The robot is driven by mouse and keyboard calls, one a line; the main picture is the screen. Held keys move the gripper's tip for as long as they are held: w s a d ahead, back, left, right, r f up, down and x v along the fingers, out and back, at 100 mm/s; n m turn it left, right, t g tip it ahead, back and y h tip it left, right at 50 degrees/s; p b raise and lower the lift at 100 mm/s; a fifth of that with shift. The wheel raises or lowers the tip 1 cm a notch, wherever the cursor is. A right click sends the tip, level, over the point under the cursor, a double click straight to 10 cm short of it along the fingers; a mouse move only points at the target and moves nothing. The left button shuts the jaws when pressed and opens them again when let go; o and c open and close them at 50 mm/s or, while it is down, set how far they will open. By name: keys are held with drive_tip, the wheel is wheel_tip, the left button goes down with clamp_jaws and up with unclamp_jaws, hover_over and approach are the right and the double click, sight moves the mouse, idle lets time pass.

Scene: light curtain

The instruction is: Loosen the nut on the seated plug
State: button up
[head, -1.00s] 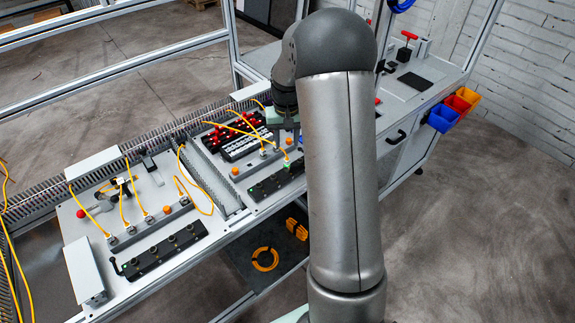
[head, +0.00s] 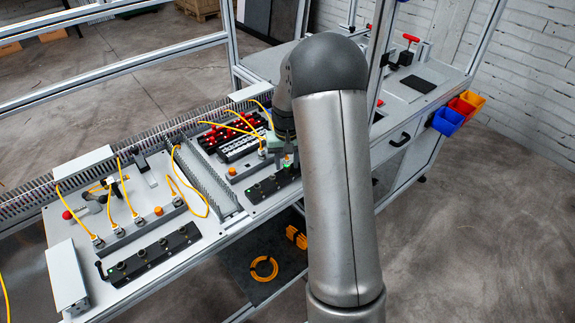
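My gripper (head: 283,147) hangs over the right-hand panel, small and partly hidden by my arm, and I cannot make out its fingers or what is between them. A bright green spot (head: 287,163) shows right below it, at the row of connectors. A plug with a yellow cable (head: 262,152) sits just left of my gripper. On the left panel, several plugs with yellow cables (head: 118,230) are seated in a row of sockets. Which plug is the task's one, and its nut, cannot be told.
A black socket strip (head: 270,184) runs along the right panel's front edge, and another (head: 145,255) along the left panel's. An orange button (head: 232,171) and red-and-black terminal blocks (head: 222,135) are nearby.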

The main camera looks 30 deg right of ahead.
drive_tip(key=shift+c, duration=0.4)
drive_tip(key=c, duration=0.6)
drive_tip(key=shift+f, duration=0.1)
